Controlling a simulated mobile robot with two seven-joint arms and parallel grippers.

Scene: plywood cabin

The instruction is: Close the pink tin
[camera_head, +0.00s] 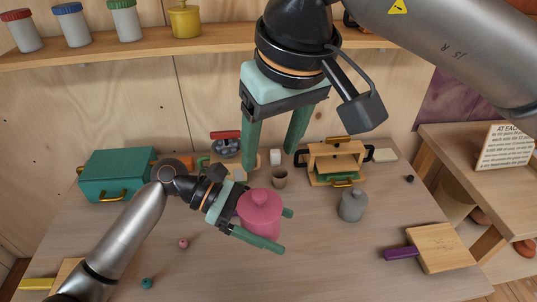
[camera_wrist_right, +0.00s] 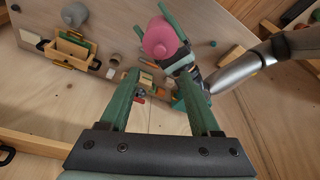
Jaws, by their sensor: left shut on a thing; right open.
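The pink tin (camera_head: 263,220) is a round pot with a knobbed pink lid (camera_head: 259,203) on top. I cannot tell whether the lid is fully seated. My left gripper (camera_head: 284,231) is shut around the tin's sides, low over the middle front of the table. Whether the tin touches the table is unclear. The tin also shows in the right wrist view (camera_wrist_right: 160,40), with the left gripper's green fingers around it. My right gripper (camera_head: 270,160) is open and empty, pointing down above and behind the tin. Its two fingers (camera_wrist_right: 158,80) stand wide apart in the wrist view.
A grey lidded pot (camera_head: 352,206) stands right of the tin. A small brown cup (camera_head: 279,179) and a wooden rack (camera_head: 336,162) stand behind. A teal box (camera_head: 115,176) is at the back left. A board with a purple handle (camera_head: 437,248) lies at right. The front middle is clear.

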